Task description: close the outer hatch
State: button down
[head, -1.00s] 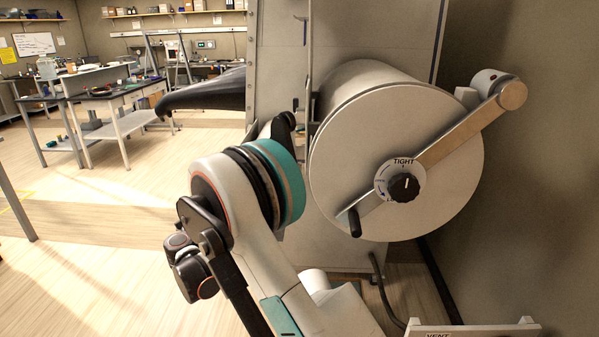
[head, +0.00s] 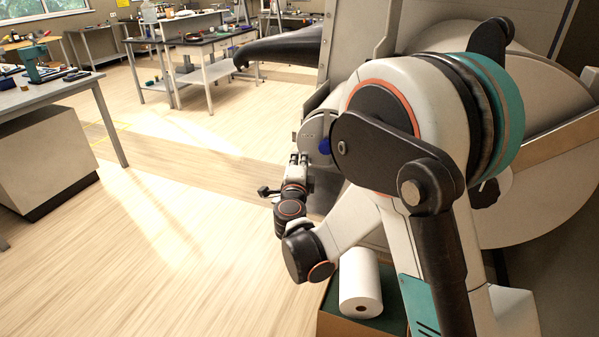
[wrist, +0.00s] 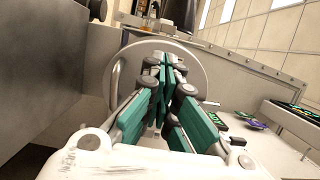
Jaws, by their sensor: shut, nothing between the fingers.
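The outer hatch, a large pale round cover (head: 545,210), is at the right of the head view, crossed by a flat bar (head: 562,138). My arm hides its left part and most of its dark knob (head: 487,192). I cannot tell from this angle whether it sits fully against the drum behind it. My gripper (wrist: 165,68) has teal fingers, shut with nothing between them. In the wrist view it points towards a pale round ring or rim, and I cannot tell whether it touches it. In the head view the fingertips are not clearly visible.
A small pale round fitting with a blue part (head: 325,146) is near my wrist in the head view. A white roll (head: 360,283) lies in a green-lined box below my arm. Workbenches (head: 190,45) stand at the back.

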aim_at(301, 144)
jog(key=shift+w+d+b, duration=0.15)
jog(key=shift+w+b, duration=0.55)
jog(key=shift+w, duration=2.05)
jog(key=w, duration=0.4)
jog(key=shift+w, duration=0.1)
jog(key=shift+s, duration=0.2)
